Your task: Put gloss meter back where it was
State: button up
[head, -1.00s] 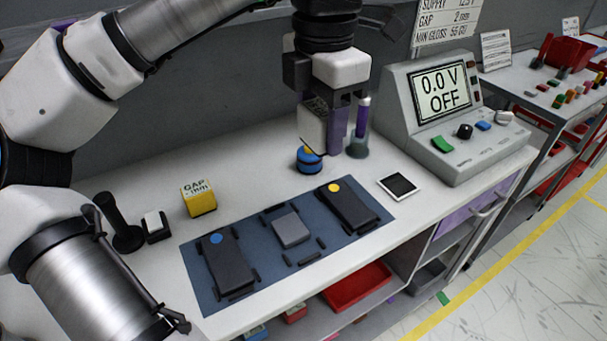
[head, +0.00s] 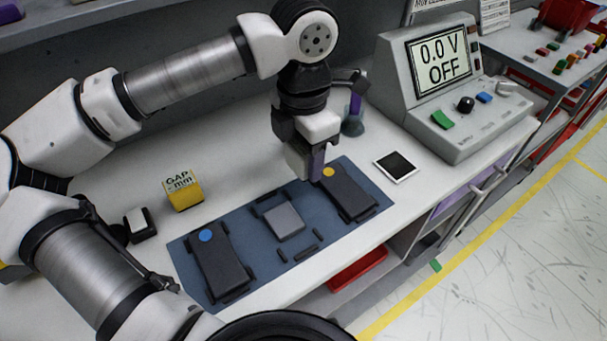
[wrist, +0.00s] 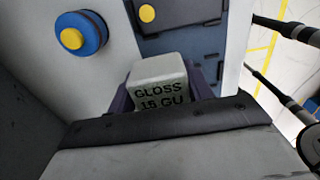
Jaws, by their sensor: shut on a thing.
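The gloss meter is a pale grey box labelled "GLOSS 15 GU" in the wrist view (wrist: 160,84). It sits between the dark purple fingers of my gripper (wrist: 165,92). In the head view, my gripper (head: 313,166) points down near the back edge of the blue mat (head: 262,252), beside the black module with a yellow dot (head: 347,193). The meter's pale side (head: 298,161) shows left of a purple finger. Its underside is hidden, so I cannot tell whether it touches anything.
A blue knob with a yellow top (wrist: 80,36) is near the meter in the wrist view. The mat also bears a grey block (head: 284,222) and a blue-dotted black module (head: 217,262). A yellow gap gauge (head: 184,189) stands left. The console (head: 440,95) is at right.

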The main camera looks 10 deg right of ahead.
aim_at(303, 193)
jog(key=shift+f, duration=3.15)
jog(key=shift+f, duration=0.2)
jog(key=o, duration=1.2)
jog(key=shift+r, duration=0.1)
jog(key=shift+c, duration=0.2)
